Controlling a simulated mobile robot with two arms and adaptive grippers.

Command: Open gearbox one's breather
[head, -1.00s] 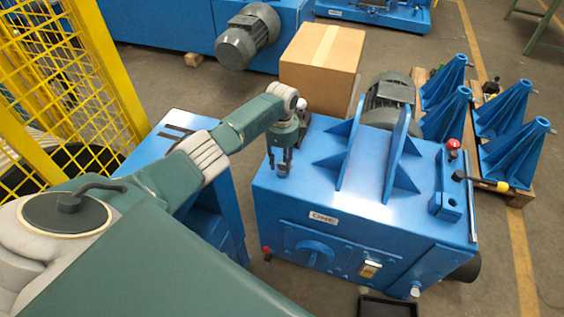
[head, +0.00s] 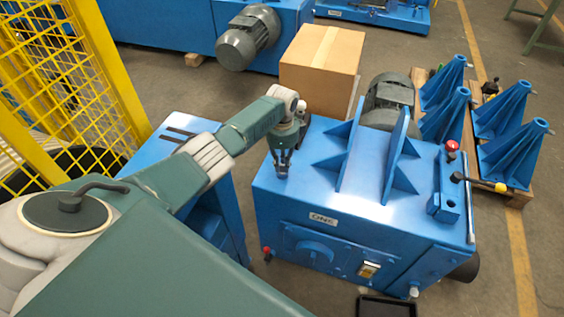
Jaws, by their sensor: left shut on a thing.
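Gearbox one (head: 330,198) is the blue housing in the middle of the head view, with a "ONE" label (head: 323,219) on its front. My left gripper (head: 283,172) points down at the left part of its top face. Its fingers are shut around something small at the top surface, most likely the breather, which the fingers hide. I cannot see whether the breather is open. My right gripper is not in view.
Blue upright ribs (head: 395,160) stand on the gearbox top. A red knob (head: 452,146) and a yellow-tipped lever (head: 501,187) are at its right. A cardboard box (head: 322,65) and a grey motor (head: 388,100) stand behind. A yellow mesh fence (head: 60,85) is at left.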

